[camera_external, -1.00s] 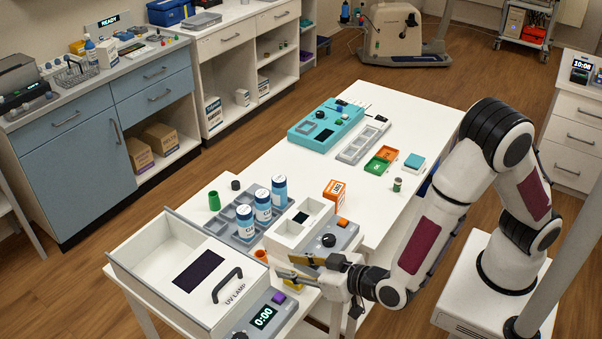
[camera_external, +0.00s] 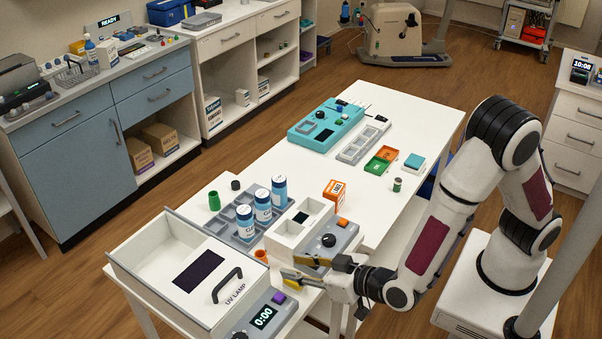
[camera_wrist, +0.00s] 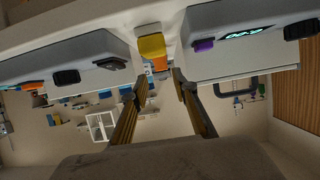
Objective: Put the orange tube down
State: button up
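The small orange tube (camera_external: 261,256) stands on the white table between the UV lamp box and the white two-well block, in the external view. My gripper (camera_external: 286,266) is just right of it, low beside the block, with its two yellow-edged fingers spread apart. In the wrist view my gripper (camera_wrist: 156,88) is open, with a clear gap between the fingers. A yellow piece (camera_wrist: 151,47) with orange behind it shows beyond the fingertips; I cannot tell whether this is the tube. Nothing is visibly held.
The UV lamp box (camera_external: 143,262) is left of my gripper, with its timer unit (camera_external: 262,318) in front. The white block's unit (camera_external: 340,238) stands close behind. A rack (camera_external: 222,225) holds blue-and-white bottles.

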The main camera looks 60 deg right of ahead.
jog(key=shift+w+d+r+g+y, duration=0.15)
jog(key=shift+w+r+g+y, duration=0.15)
jog(key=shift+w+r, duration=0.4)
jog(key=s+d+r+g+y, duration=0.2)
jog(key=d+r+g+y, duration=0.2)
jog(key=d+r, duration=0.65)
jog(key=s+d+r+g+h, duration=0.3)
jog(key=s+d+h, duration=0.1)
jog(key=s+d, duration=1.6)
jog(key=shift+d+r+h, duration=0.2)
jog(key=shift+d+h, duration=0.1)
jog(key=shift+d, duration=0.85)
jog(key=shift+w, duration=0.15)
jog(key=shift+c, duration=0.3)
